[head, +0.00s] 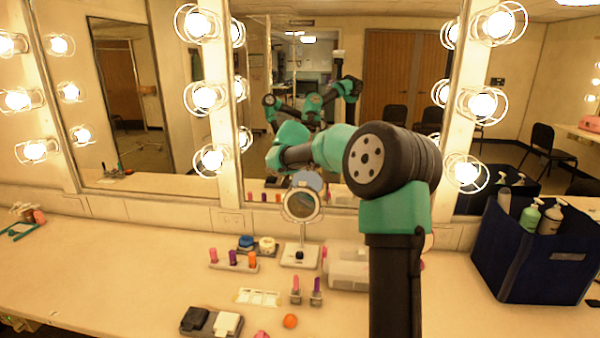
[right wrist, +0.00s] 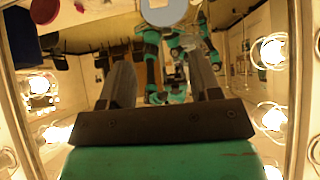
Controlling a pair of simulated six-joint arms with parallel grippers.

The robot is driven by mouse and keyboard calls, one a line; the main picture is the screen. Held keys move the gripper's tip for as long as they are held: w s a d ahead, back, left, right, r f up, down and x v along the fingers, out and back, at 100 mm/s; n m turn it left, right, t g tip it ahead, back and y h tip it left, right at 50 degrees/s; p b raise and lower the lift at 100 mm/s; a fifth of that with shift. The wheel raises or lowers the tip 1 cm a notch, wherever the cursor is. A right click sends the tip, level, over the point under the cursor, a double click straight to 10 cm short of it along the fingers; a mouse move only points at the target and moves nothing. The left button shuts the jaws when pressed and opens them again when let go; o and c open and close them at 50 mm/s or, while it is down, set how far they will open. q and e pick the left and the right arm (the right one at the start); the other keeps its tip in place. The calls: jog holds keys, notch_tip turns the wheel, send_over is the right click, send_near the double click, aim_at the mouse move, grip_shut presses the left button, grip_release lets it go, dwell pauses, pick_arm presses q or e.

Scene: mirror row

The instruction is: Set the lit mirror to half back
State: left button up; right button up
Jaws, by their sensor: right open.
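A small round mirror (head: 303,203) with a pale rim stands on a thin post with a square base (head: 300,255) near the wall. Its face is turned toward the head camera; I cannot tell its exact tilt. A pale blue disc (right wrist: 165,10) shows at the top of the right wrist view, beyond the fingers. My right gripper (right wrist: 159,62) is open, with nothing between its fingers. In the head view my right arm reaches over toward the small mirror, and its gripper cannot be made out. My left gripper is not in view.
Large wall mirrors with lit bulbs (head: 203,97) stand behind the counter (head: 120,250). A dark blue caddy with bottles (head: 540,265) is at right. The left counter is mostly clear.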

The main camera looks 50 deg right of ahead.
jog(key=shift+v, duration=1)
jog(key=shift+w+a+f, duration=0.1)
jog(key=shift+a+f, duration=0.1)
jog(key=c, duration=0.3)
jog(key=w+a+f+t+y, duration=0.2)
jog(key=a, duration=0.1)
jog(key=w+a+f+t+y, duration=0.1)
jog(key=f, duration=0.1)
jog(key=shift+w+a+f+m+y, duration=0.1)
jog(key=shift+a+m+y, duration=0.2)
jog(key=shift+a, duration=0.05)
jog(key=c, duration=0.6)
jog(key=w+a+m+t+y, duration=0.1)
jog(key=w+a+f+m+t, duration=0.1)
jog(key=a+t, duration=0.1)
jog(key=shift+w+f+y, duration=0.1)
jog(key=shift+f+y, duration=0.1)
jog(key=shift+y, duration=0.2)
grip_shut()
jog(key=s+d+f+m+g+h, duration=0.1)
jog(key=s+d+f+m+h, duration=0.1)
jog(key=s+m+h, duration=0.2)
jog(key=s+d+f+m+h, duration=0.2)
jog(key=s+m+h, duration=0.2)
jog(key=m+h, duration=0.3)
jog(key=m, duration=0.4)
jog(key=shift+s+f+g+h, duration=0.3)
jog(key=shift+s+f+g, duration=0.05)
jog(key=shift+s+g, duration=0.05)
